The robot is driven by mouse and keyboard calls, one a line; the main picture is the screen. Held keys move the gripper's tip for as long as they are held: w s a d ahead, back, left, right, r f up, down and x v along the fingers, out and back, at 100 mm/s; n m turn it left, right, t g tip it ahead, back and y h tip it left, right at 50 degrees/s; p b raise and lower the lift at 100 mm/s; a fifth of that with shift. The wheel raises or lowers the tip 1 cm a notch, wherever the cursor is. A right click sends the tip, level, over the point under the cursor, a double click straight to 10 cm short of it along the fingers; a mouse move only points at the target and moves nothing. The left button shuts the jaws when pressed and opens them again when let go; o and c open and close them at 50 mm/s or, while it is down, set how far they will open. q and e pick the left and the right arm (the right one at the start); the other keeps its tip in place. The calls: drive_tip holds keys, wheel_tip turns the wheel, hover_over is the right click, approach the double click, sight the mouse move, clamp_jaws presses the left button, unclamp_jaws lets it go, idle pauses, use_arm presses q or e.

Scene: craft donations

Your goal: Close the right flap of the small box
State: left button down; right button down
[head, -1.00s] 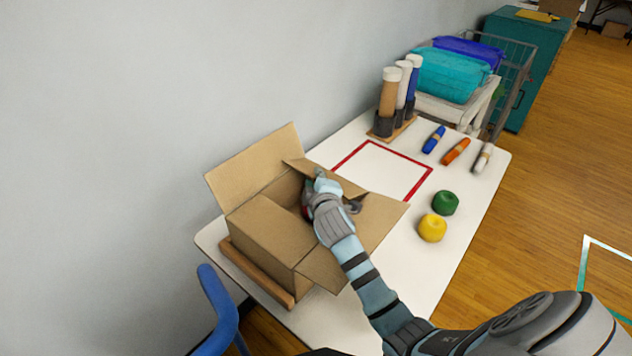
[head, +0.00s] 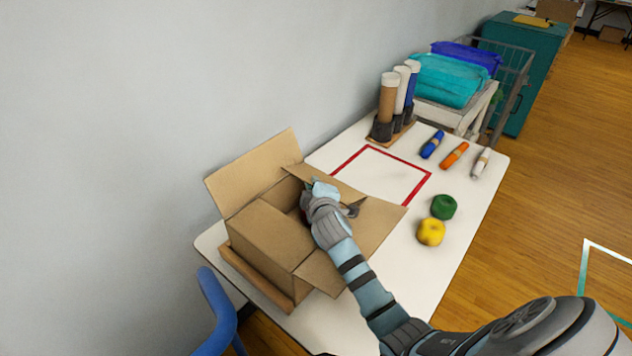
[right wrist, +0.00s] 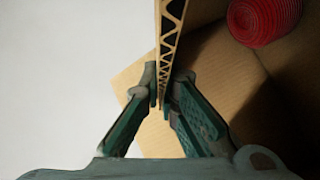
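The small box (head: 262,233) is brown cardboard and stands open on the white table at its near left end. Its left flap (head: 254,172) stands up and its right flap (head: 380,222) slopes outward over the table. My right gripper (head: 311,192) is at the box opening, partly hidden by my own wrist. In the right wrist view its fingertips (right wrist: 160,98) close on both sides of a corrugated cardboard edge (right wrist: 169,40). I cannot tell for certain which flap this edge belongs to. A red ribbed round thing (right wrist: 262,18) lies inside the box. My left gripper is out of view.
A brown strip (head: 250,275) lies along the box's left side. A red square outline (head: 422,187) marks the table beyond. Green (head: 444,207) and yellow (head: 431,232) round things sit to the right. Upright tubes (head: 387,105) stand behind; a blue chair (head: 216,315) stands at front left.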

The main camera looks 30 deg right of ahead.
drive_tip(key=shift+s+a+f, duration=0.15)
drive_tip(key=shift+a+f, duration=0.05)
drive_tip(key=shift+f, duration=0.3)
drive_tip(key=shift+s+a+f, duration=0.1)
drive_tip(key=shift+a+f, duration=0.05)
drive_tip(key=shift+f, duration=0.35)
drive_tip(key=c, duration=1.9)
unclamp_jaws()
drive_tip(key=shift+w, duration=0.2)
